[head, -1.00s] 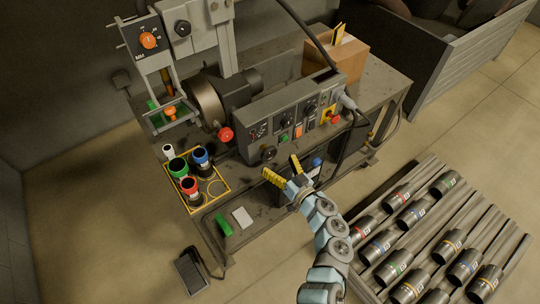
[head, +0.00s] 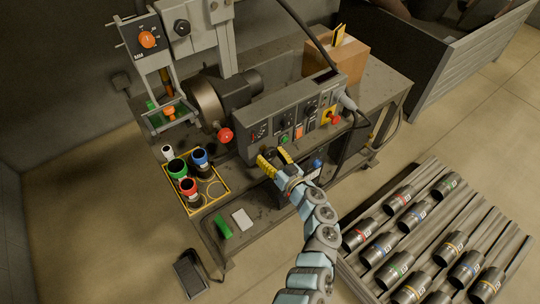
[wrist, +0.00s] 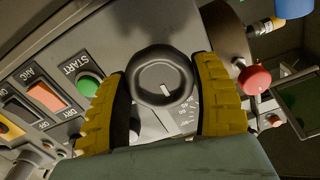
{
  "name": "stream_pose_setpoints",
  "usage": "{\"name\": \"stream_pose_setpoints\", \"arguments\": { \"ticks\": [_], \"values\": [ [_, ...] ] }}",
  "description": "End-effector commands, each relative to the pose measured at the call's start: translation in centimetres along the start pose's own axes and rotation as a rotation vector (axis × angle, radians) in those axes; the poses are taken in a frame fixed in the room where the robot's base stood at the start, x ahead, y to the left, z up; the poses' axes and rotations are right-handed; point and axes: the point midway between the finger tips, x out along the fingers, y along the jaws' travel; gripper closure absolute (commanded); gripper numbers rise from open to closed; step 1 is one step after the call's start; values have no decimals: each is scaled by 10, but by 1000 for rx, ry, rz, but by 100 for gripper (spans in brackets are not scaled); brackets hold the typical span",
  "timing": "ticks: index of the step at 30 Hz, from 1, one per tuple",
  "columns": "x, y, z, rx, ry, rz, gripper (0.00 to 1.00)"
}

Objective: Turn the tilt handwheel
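A black round knob (wrist: 163,78) with a white pointer line sits on the grey control panel (head: 290,112), beside a printed scale. No label names it as the tilt handwheel. My gripper (head: 275,158) is at the panel's lower left front, hiding most of the knob in the head view. In the wrist view my yellow-padded fingers (wrist: 160,78) are open on either side of the knob. The knob lies between them near the tips, and I cannot tell whether the pads touch it. A red ball knob (head: 225,135) also shows in the wrist view (wrist: 254,80).
A green START button (wrist: 88,86) and an orange-red rocker (wrist: 45,96) are left of my fingers in the wrist view. A black cable (head: 349,135) hangs right of my gripper. Coloured cups stand in a yellow-edged tray (head: 222,199). A rack (head: 440,172) holds several cylinders at right.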

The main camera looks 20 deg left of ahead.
Motion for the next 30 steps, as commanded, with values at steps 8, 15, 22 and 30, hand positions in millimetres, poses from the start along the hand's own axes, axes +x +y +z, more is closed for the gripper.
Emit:
{"name": "stream_pose_setpoints", "arguments": {
  "ticks": [8, 15, 22, 30],
  "values": [
    [0, 0, -1, -8, 1, 0, 71],
    [0, -1, -2, -82, 2, -1, 71],
    [1, -1, -3, -252, 4, -2, 71],
    [0, -1, 1, -509, 3, -2, 71]
  ]
}}
